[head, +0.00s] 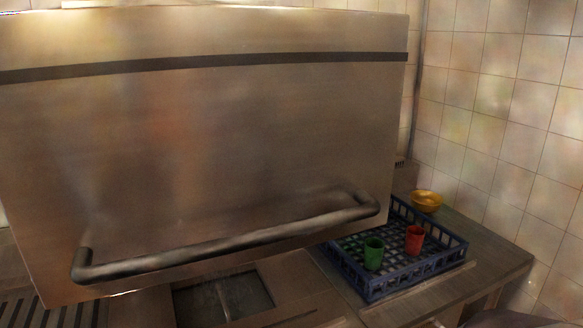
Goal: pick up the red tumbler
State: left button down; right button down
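The red tumbler (414,240) stands upright in the blue crate (372,291) on the counter at the lower right of the head view. A green tumbler (374,253) stands in the same crate, to its left and a little nearer, with a small gap between them. I cannot make out either of my grippers in this view. A grey shape cut off by the bottom right edge may be part of my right arm, but too little of it shows to tell.
A yellow bowl (426,200) stands behind the crate near the tiled wall (510,105). A large steel hood with a bar handle (230,243) fills the left and middle, close to the crate's left side. Bare counter (490,255) lies right of the crate.

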aim_at(414, 235)
jog(key=i+l+z, duration=0.5)
jog(key=i+l, duration=0.15)
jog(key=l, duration=0.4)
jog(key=i+l+z, duration=0.5)
jog(key=i+l, duration=0.3)
jog(key=l, duration=0.1)
